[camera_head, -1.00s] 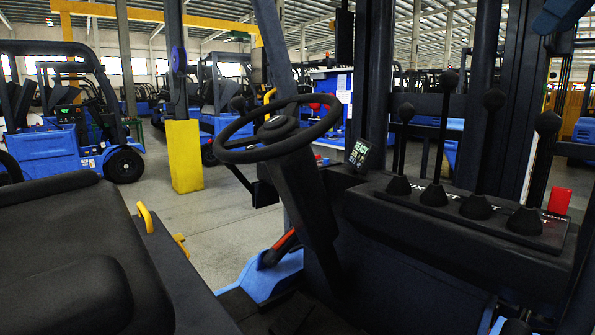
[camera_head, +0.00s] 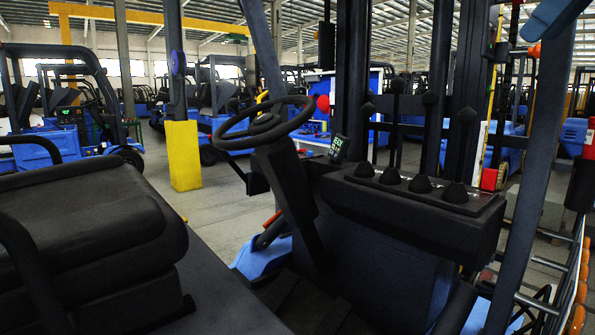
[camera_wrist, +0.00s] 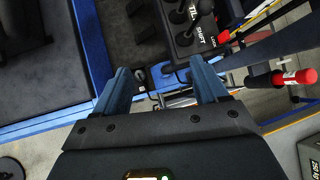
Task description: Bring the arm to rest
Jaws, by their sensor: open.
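My gripper (camera_wrist: 162,78) shows in the wrist view with its two blue-grey fingers spread apart. Nothing is held between them. Past the fingertips are the dark lever console (camera_wrist: 190,40), with lettering beside its levers, and the blue edge of the truck's floor. The fingers look apart from the levers, though the distance is hard to judge. In the head view I cannot make out my gripper for certain. That view shows the forklift's steering wheel (camera_head: 262,124), its lever console (camera_head: 415,190) with several black levers, and its black seat (camera_head: 85,225).
A red-ended black cylinder (camera_wrist: 290,77) lies right of the fingers in the wrist view. A grey box (camera_wrist: 309,150) sits at its lower right edge. In the head view, a yellow-based post (camera_head: 183,155) and a blue forklift (camera_head: 65,125) stand at left, with open floor between post and seat.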

